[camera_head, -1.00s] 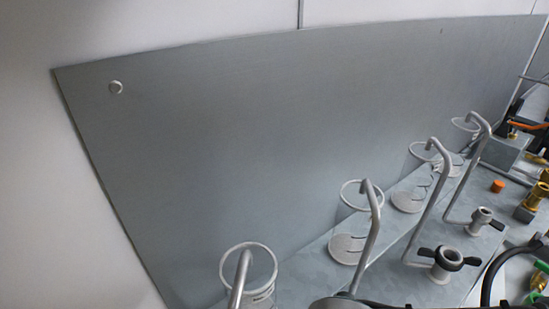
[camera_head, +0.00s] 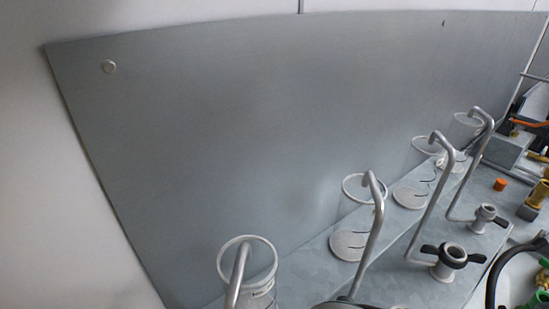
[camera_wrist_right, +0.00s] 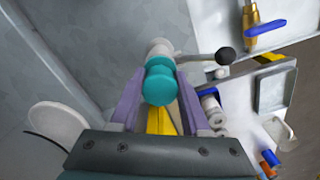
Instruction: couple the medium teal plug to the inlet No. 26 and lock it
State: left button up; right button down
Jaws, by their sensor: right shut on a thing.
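The teal plug (camera_wrist_right: 158,82) is in the right wrist view, between the two purple fingers of my right gripper (camera_wrist_right: 160,88), which is shut on it. A pale grey metal end (camera_wrist_right: 160,48) shows just beyond the plug; I cannot tell whether it is part of the plug or a fitting touching it. Beside it, a grey lever with a black knob (camera_wrist_right: 226,56) points right. In the head view, a grey fitting with black wings (camera_head: 450,257) and a smaller grey fitting (camera_head: 486,214) stand on the bench. No number 26 is readable. My left gripper is out of view.
Several bent grey pipes (camera_head: 373,230) rise over clear cups with white rims (camera_head: 246,245) along a grey back panel (camera_head: 250,130). An orange cap (camera_head: 501,184) and brass fittings (camera_head: 540,195) are at the right. A blue-handled brass valve (camera_wrist_right: 264,28) is top right in the wrist view.

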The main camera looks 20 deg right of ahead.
jog(key=shift+f+b, duration=0.3)
jog(key=shift+f, duration=0.05)
dwell(0.3)
jog(key=shift+c, duration=1.5)
grip_release()
notch_tip(320, 180, up, 8)
jog(key=p, duration=0.8)
